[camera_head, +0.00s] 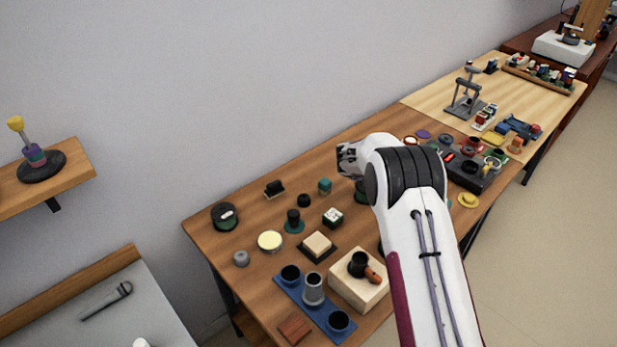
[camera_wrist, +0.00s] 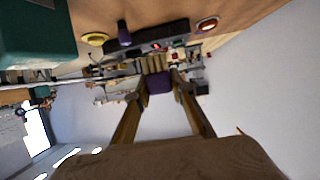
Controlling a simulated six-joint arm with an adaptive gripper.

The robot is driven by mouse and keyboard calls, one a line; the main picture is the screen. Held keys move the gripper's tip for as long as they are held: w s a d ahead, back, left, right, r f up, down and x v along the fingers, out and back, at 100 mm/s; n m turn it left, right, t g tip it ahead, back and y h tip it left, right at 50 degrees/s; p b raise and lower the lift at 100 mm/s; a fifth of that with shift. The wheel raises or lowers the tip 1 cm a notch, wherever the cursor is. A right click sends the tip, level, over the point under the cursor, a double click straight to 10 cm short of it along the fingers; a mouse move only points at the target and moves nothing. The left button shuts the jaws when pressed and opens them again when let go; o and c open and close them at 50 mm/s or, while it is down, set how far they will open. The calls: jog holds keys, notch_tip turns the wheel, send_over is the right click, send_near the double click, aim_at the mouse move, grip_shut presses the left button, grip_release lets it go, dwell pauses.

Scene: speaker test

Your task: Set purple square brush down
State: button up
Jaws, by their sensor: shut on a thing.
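The purple square brush (camera_wrist: 159,83) is between the fingertips of my gripper (camera_wrist: 158,88) in the wrist view. Its purple block sits between the two long brown fingers, with a tan, ridged part (camera_wrist: 152,63) beyond it. My gripper is shut on it. The wrist view is tilted, with the table surface along the top, and the brush appears clear of it.
Several small items crowd the brown table, including a light wooden block (camera_head: 352,300) with a dark cup, a blue tray (camera_head: 290,293) and a dark device (camera_head: 470,178). Gaps between items are small. In the wrist view a large green object (camera_wrist: 38,35) is close at upper left.

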jog(key=w+a+r+n+t+y, duration=0.45)
jog(key=w+a+r, duration=0.2)
jog(key=a, duration=0.35)
jog(key=a+f+n+y, duration=0.2)
jog(key=a+n+y, duration=0.7)
jog(key=a, duration=1.1)
jog(key=shift+a+f, duration=0.15)
jog(key=shift+a, duration=0.15)
jog(key=shift+o, duration=0.2)
jog(key=shift+s+a+f+n+y, duration=0.45)
jog(key=shift+s+a+f+y, duration=0.25)
jog(key=shift+a+y, duration=0.2)
jog(key=f, duration=0.1)
jog(key=s+a+f, duration=0.1)
jog(key=f, duration=0.1)
jog(key=shift+s+a+n+g+y, duration=0.25)
jog(key=shift+s+n+g, duration=0.05)
jog(key=shift+s+g, duration=0.05)
jog(key=shift+f, duration=0.1)
jog(key=shift+f, duration=3.1)
